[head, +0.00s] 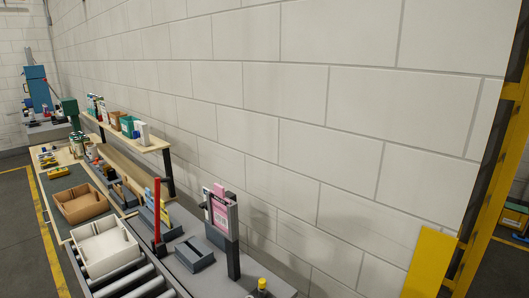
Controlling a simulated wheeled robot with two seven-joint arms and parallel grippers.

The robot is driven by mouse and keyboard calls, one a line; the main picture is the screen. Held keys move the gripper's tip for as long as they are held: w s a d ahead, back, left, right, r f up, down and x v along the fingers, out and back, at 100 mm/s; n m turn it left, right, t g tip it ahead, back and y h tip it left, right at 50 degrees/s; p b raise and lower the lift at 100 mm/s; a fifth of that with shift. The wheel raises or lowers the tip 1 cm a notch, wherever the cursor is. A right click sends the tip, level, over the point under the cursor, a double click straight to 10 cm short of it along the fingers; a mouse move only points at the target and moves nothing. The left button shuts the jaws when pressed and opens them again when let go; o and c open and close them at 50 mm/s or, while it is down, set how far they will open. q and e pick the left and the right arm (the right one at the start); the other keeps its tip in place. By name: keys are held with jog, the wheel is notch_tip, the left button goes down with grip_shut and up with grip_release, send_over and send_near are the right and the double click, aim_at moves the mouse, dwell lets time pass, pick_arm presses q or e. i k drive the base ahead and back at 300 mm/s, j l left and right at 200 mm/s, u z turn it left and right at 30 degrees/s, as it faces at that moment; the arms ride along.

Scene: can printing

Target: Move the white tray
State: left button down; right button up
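The white tray (82,239) stands at the lower left of the head view. It looks like an open box with raised walls and a light inside. It sits at the far end of a roller conveyor, close to a brown box. Neither of my grippers shows in the head view.
The brown cardboard box (62,206) stands on the workbench just beyond the tray. The roller conveyor (140,282) is bare nearer to me. A red post (157,212) and a grey bench (222,276) with fixtures lie to the right, along the wall. A yellow frame (490,170) stands at far right.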

aim_at(104, 245)
jog(key=u, duration=1.25)
